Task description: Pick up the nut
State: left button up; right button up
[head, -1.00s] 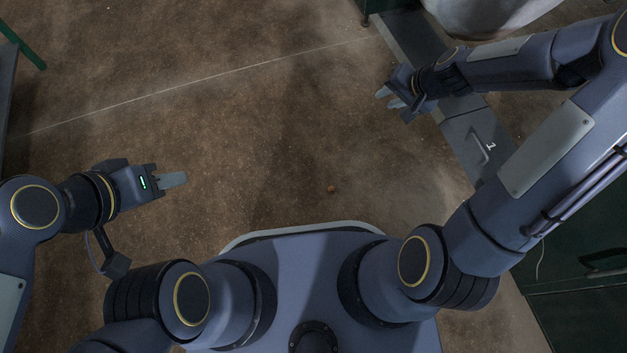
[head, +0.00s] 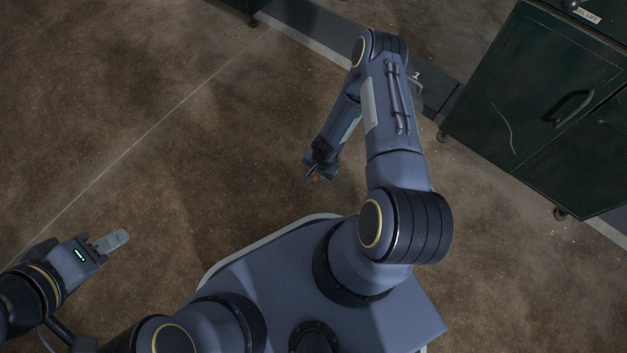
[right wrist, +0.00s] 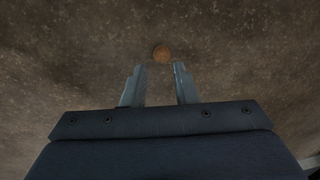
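The nut (right wrist: 162,53), small, round and orange-brown, lies on the brown floor in the right wrist view. It sits just beyond the fingertips, close to the line between them. My right gripper (right wrist: 160,68) is open and empty, with its two grey fingers apart and pointing toward the nut. In the head view, my right gripper (head: 309,176) is low over the floor ahead of my base, and a small brownish spot beside its fingers looks like the nut (head: 316,179). My left gripper (head: 112,241) is at the lower left, away from the nut. Its fingers overlap, so their opening is unclear.
Dark green cabinets (head: 545,110) on feet stand at the right. A grey floor strip (head: 310,32) marked 1 runs along the top. A thin pale line (head: 140,140) crosses the floor. The floor at the left and centre is clear.

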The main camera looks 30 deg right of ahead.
aim_at(316, 178)
jog(key=f+b, duration=0.2)
jog(key=f, duration=0.1)
jog(key=f+b, duration=0.1)
jog(key=f, duration=0.1)
jog(key=shift+w+a, duration=0.25)
jog(key=shift+w, duration=0.1)
grip_shut()
